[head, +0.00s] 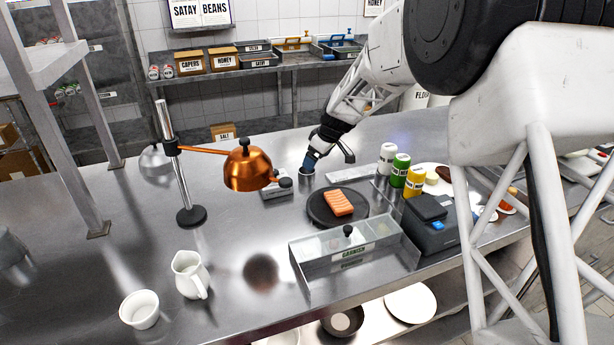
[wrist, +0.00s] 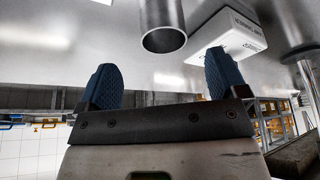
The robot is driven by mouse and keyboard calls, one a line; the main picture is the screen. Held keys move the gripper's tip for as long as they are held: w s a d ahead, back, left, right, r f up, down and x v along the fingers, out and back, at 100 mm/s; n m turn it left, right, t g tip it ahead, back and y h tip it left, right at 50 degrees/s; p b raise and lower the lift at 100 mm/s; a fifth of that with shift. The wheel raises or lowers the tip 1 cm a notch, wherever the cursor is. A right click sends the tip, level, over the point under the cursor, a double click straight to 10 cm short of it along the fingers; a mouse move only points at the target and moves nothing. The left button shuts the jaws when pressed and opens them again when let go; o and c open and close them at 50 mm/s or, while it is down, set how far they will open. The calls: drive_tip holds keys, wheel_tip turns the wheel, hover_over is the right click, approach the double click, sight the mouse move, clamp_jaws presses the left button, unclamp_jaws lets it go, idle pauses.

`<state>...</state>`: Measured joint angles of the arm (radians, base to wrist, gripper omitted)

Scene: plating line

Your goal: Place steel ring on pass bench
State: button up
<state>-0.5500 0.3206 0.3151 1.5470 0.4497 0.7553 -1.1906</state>
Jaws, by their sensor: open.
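The steel ring (wrist: 163,40), a short open metal tube, stands on the steel bench in the wrist view, in front of the gap between my fingers. In the head view a small bit of the ring (head: 306,174) shows just under my fingertips. My gripper (wrist: 160,62) is open, with its blue padded fingers apart and nothing between them. In the head view my gripper (head: 309,164) points down at the ring, low over the bench; whether it touches the ring cannot be told. The steel bench (head: 120,220) carries everything here; which part is the pass bench is not marked.
A dark round plate (head: 318,212) with an orange fillet (head: 338,203) lies close in front. Bottles (head: 400,170) stand right. The bench's left middle is clear.

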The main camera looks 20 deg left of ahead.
sight(308, 172)
drive_tip(key=shift+x, duration=1.3)
drive_tip(key=shift+f, duration=0.1)
drive_tip(key=shift+x, duration=2.5)
drive_tip(key=shift+s+a, duration=0.1)
drive_tip(key=shift+s, duration=0.05)
drive_tip(key=shift+c, duration=0.3)
drive_tip(key=c, duration=1)
drive_tip(key=shift+r, duration=5.1)
